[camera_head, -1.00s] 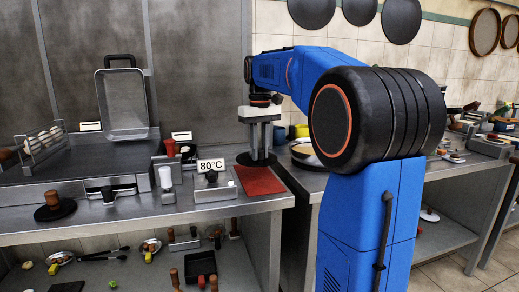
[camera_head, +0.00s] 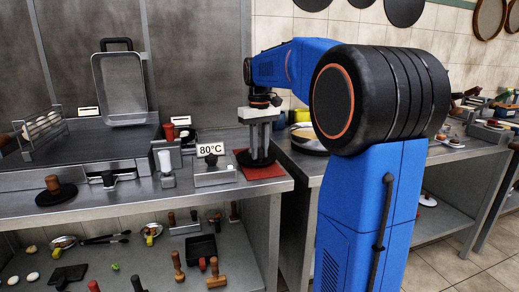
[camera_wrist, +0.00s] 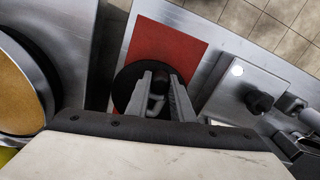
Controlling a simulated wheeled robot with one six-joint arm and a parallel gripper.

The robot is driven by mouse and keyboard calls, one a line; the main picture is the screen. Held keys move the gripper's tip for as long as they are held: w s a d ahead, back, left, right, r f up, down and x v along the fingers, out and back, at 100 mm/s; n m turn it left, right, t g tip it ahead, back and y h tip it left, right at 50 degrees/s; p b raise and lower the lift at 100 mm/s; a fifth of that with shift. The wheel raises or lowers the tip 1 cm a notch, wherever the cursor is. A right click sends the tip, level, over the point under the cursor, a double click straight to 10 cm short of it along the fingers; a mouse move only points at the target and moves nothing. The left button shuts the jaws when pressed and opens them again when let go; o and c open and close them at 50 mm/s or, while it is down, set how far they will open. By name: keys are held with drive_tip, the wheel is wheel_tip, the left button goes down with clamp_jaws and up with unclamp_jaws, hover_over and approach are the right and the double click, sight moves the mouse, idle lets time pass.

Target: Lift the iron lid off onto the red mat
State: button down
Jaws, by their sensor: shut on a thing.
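The iron lid, a dark round disc (camera_head: 246,160), is over the red mat (camera_head: 268,174) at the right end of the counter. My gripper (camera_head: 260,150) points straight down and is shut on the lid's middle, hiding its knob. In the wrist view, the fingers (camera_wrist: 158,84) close around the knob. The lid (camera_wrist: 124,86) there overlaps the near part of the red mat (camera_wrist: 168,42), partly past its left edge. I cannot tell whether the lid touches the mat or hangs slightly above it.
An 80°C sign (camera_head: 210,150) stands on a metal box left of the mat. Another dark disc with a wooden knob (camera_head: 54,188) lies at the counter's left. A gap separates this counter from the right one, where a round pan (camera_head: 308,140) stands.

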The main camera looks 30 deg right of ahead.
drive_tip(key=shift+f, duration=0.5)
idle(0.5)
drive_tip(key=c, duration=1.5)
unclamp_jaws()
drive_tip(key=shift+o, duration=0.2)
drive_tip(key=shift+r, duration=0.1)
wheel_tip(320, 180, up, 17)
drive_tip(key=shift+w+r, duration=0.1)
